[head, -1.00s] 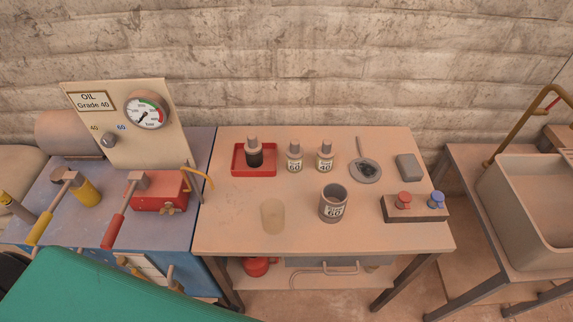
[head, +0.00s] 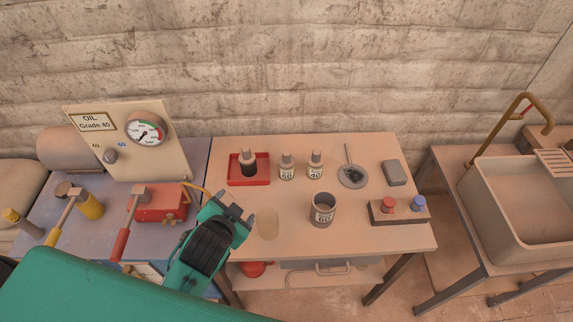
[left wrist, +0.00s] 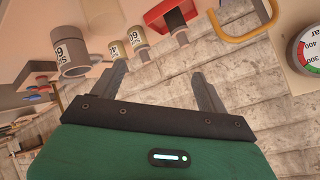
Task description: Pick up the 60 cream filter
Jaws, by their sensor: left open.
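The cream filter (head: 267,224) is a pale plain cylinder standing upright on the tan table, left of a grey cup marked 60 (head: 322,211). In the left wrist view the cream filter (left wrist: 103,14) shows partly at the top edge, and the grey cup (left wrist: 72,50) is at upper left. My left gripper (head: 237,206) is open and empty, just left of the cream filter and apart from it. Its two fingers (left wrist: 160,75) show spread in the left wrist view. My right gripper is not in view.
Behind stand a red tray (head: 249,181) with a dark bottle and two small labelled bottles, 60 (head: 287,168) and 40 (head: 315,166). A button box (head: 398,211) is at right.

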